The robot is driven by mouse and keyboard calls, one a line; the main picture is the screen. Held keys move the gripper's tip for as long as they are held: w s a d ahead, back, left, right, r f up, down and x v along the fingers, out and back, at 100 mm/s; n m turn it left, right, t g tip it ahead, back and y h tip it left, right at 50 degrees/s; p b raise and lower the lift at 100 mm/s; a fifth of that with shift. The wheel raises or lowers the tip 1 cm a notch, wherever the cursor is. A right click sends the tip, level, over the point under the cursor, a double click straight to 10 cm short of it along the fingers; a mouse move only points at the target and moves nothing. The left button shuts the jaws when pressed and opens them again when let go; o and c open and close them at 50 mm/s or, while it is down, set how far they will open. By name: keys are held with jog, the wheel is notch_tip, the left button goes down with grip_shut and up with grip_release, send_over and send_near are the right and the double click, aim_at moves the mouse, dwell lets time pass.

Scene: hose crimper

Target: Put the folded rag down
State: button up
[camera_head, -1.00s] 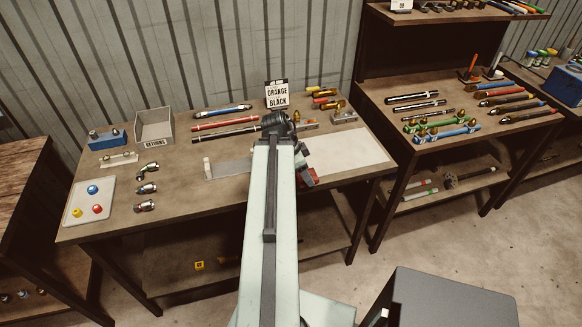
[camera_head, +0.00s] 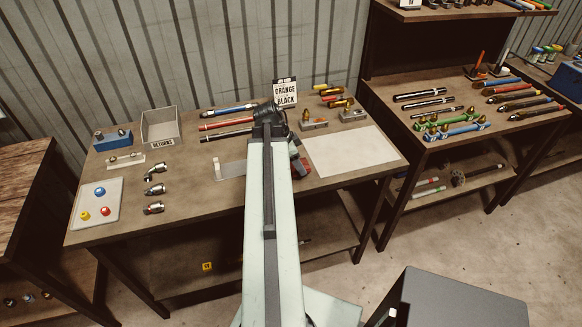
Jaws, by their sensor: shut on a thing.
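My arm reaches forward over the middle of the workbench (camera_head: 228,203). My gripper (camera_head: 297,158) is at its far end, mostly hidden behind the arm, just left of a pale mat (camera_head: 355,156). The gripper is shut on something. A small dark red patch (camera_head: 303,169) shows at its tip, which fits the folded rag, but its shape is mostly hidden. I cannot tell whether it touches the bench top.
The pale mat is bare. Hoses (camera_head: 226,125) and a job card (camera_head: 285,93) are behind the arm. A returns bin (camera_head: 161,127), several metal fittings (camera_head: 155,190) and a tray of coloured pieces (camera_head: 97,203) are at left. A second bench (camera_head: 440,152) stands at right.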

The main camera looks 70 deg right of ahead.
jog(key=f+b, duration=0.1)
jog(key=f, duration=0.1)
jog(key=f+b, duration=0.2)
jog(key=shift+d+b, duration=0.2)
jog(key=shift+b, duration=0.1)
jog(key=shift+s, duration=0.1)
jog(key=shift+w+r, duration=0.15)
jog(key=shift+w, duration=0.25)
jog(key=shift+f, duration=0.2)
jog(key=o, duration=1.2)
jog(key=shift+r, duration=0.1)
